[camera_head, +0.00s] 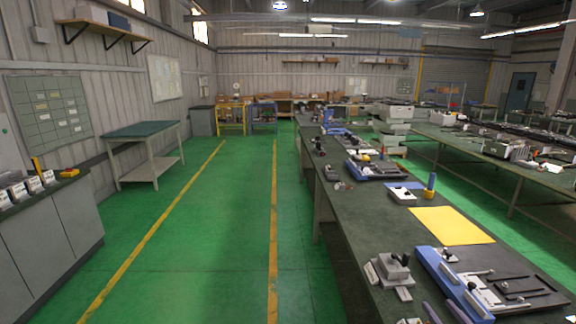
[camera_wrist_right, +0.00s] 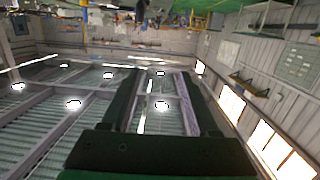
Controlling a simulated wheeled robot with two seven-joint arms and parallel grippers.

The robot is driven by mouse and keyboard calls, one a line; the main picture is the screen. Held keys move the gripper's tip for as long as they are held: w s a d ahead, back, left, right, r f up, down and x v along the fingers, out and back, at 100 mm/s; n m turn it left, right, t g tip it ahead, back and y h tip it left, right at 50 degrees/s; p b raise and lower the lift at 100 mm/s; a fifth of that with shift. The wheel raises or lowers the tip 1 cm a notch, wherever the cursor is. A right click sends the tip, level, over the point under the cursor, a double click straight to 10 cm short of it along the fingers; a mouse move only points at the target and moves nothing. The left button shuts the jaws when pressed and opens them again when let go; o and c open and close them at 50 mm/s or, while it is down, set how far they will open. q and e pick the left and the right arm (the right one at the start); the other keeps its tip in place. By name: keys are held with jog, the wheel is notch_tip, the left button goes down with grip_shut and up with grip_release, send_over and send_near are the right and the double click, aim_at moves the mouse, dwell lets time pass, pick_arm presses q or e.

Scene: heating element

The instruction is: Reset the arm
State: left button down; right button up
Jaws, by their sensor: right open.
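My right gripper (camera_head: 444,312) shows only at the bottom edge of the head view, as two separate greyish-purple fingertips in front of the blue fixture on the near workbench. In the right wrist view my right gripper (camera_wrist_right: 160,86) is open, with two dark fingers apart and nothing between them. Behind the fingers are the ceiling and its lamps, with the room appearing upside down. The rest of my right arm is out of the head view. My left gripper is in neither view.
A grey cabinet (camera_head: 50,240) stands at left. The green floor (camera_head: 215,235) between is clear.

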jog(key=a+f+n+g+y, duration=0.2)
jog(key=a+f+g+y, duration=0.15)
jog(key=a+f, duration=0.4)
jog(key=s+a+f+g+h, duration=0.1)
jog(key=s+a+f+g, duration=0.3)
jog(key=s, duration=0.3)
jog(key=s+a+f+g+h, duration=0.2)
jog(key=s+a+g, duration=0.1)
jog(key=s+g, duration=0.4)
notch_tip(320, 180, down, 27)
jog(key=s+b, duration=0.3)
jog(key=b, duration=0.2)
pick_arm(q)
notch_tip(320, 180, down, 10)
jog(key=b, duration=0.5)
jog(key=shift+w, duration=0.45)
pick_arm(e)
jog(key=s+d+f+g, duration=0.1)
jog(key=s+d+f, duration=0.2)
jog(key=s+f, duration=1.4)
notch_tip(320, 180, down, 3)
jog(key=shift+f+n, duration=0.15)
jog(key=shift+n, duration=0.25)
